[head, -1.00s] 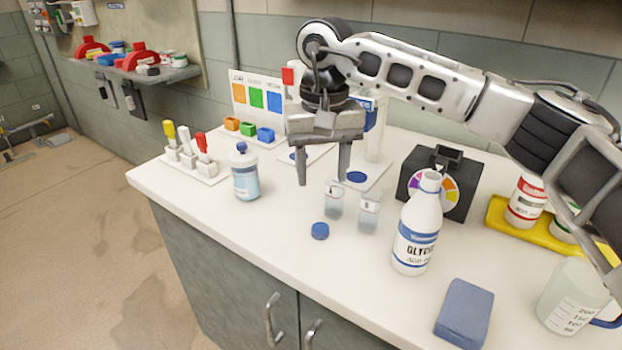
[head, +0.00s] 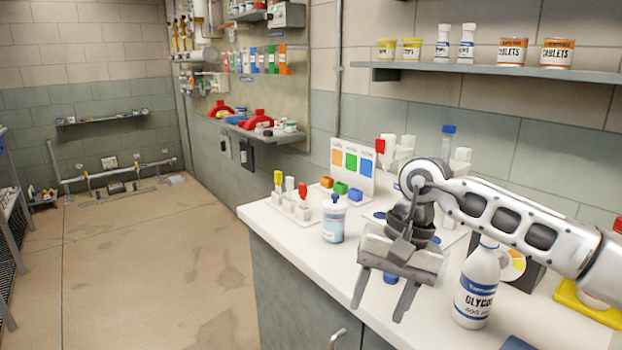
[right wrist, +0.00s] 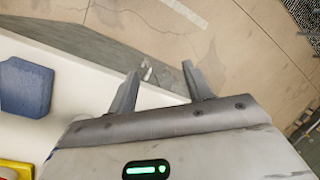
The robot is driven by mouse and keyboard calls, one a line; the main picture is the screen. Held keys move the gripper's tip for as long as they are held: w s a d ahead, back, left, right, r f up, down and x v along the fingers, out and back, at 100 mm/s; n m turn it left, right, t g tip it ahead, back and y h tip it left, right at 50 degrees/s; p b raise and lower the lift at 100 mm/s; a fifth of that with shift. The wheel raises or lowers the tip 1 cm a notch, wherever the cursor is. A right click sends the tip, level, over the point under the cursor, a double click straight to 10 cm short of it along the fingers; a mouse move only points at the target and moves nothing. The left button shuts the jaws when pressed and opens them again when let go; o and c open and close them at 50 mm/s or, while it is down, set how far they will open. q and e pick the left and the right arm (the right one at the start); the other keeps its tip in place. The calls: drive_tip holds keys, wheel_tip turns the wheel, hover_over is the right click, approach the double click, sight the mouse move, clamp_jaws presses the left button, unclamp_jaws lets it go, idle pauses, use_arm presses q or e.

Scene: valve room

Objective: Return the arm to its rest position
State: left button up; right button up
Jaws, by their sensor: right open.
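My right gripper (head: 385,298) is open and empty above the front edge of the white counter (head: 261,222) in the head view, its fingers pointing down. In the right wrist view its two open fingers (right wrist: 163,88) show with the counter edge and floor beyond them. My right arm reaches in from the right side of the head view. A white bottle with a blue label (head: 477,285) stands just right of the gripper, partly behind the arm. My left gripper is not in view.
A blue-capped bottle (head: 334,220) stands left of the gripper. A blue cap (head: 390,278) is partly hidden by it. A yellow tray (head: 588,303) is at the right. The floor (head: 160,270) at left is clear.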

drive_tip(key=s+a+r+m+y, duration=0.1)
drive_tip(key=s+a+m+y, duration=0.4)
drive_tip(key=a+m+y, duration=0.4)
drive_tip(key=s+a+r+m+y, duration=0.1)
drive_tip(key=s+a+m+y, duration=0.4)
drive_tip(key=a+m+y, duration=0.35)
drive_tip(key=w+d+f+n+t+h, duration=0.1)
drive_tip(key=d+f+n+t+h, duration=0.7)
drive_tip(key=n, duration=0.9)
drive_tip(key=w+d+f+n+t+h, duration=0.2)
drive_tip(key=d+f+n+t+h, duration=0.5)
drive_tip(key=n, duration=1)
drive_tip(key=s+d+f+m+g+h, duration=0.1)
drive_tip(key=s+d+f+m, duration=0.2)
drive_tip(key=s+f+m, duration=0.3)
drive_tip(key=s+d+f+m+g+h, duration=0.1)
drive_tip(key=s+d+f+m+g, duration=0.1)
drive_tip(key=s+f+m, duration=0.3)
wheel_tip(320, 180, down, 2)
drive_tip(key=shift+s+d+f+m+g, duration=0.1)
drive_tip(key=shift+s+d+m+g, duration=0.25)
drive_tip(key=shift+s+d, duration=0.45)
